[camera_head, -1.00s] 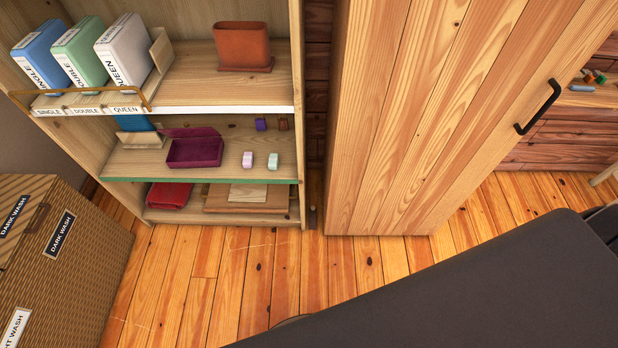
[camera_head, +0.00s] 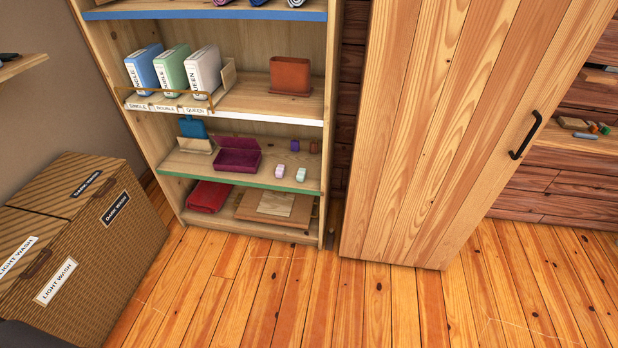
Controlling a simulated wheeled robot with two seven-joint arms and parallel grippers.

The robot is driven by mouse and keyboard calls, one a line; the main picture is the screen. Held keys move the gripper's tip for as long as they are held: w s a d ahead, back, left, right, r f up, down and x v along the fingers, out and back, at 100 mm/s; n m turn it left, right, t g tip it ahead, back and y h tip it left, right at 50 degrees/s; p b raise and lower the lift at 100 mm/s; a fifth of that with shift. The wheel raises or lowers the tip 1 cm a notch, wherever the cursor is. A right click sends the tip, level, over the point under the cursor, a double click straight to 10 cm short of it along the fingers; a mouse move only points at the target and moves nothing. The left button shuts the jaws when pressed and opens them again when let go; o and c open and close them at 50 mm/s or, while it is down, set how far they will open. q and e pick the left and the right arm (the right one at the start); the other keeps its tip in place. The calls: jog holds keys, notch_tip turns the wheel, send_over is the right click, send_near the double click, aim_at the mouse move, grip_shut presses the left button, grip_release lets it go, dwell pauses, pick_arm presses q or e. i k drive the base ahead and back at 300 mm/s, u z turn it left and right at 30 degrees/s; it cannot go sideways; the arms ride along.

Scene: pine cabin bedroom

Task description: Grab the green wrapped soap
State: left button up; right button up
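A small pale mint-green block (camera_head: 301,174), which looks like the green wrapped soap, stands near the front of the green-edged shelf (camera_head: 225,177), toward its right end. A similar pale lilac block (camera_head: 280,171) stands just left of it, a small gap apart. Behind them are a small purple block (camera_head: 295,145) and a small brown block (camera_head: 314,147). Neither of my grippers is in view, and nothing touches the soap.
A plum open box (camera_head: 238,159) lies left of the soaps. Labelled boxes (camera_head: 173,73) and a brown leather bin (camera_head: 290,75) stand one shelf above. A wooden door panel (camera_head: 440,130) is at right, a wicker hamper (camera_head: 75,235) at left. The floor ahead is clear.

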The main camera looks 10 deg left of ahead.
aim_at(301, 173)
jog(key=z, duration=0.8)
jog(key=i, duration=1)
jog(key=u, duration=0.05)
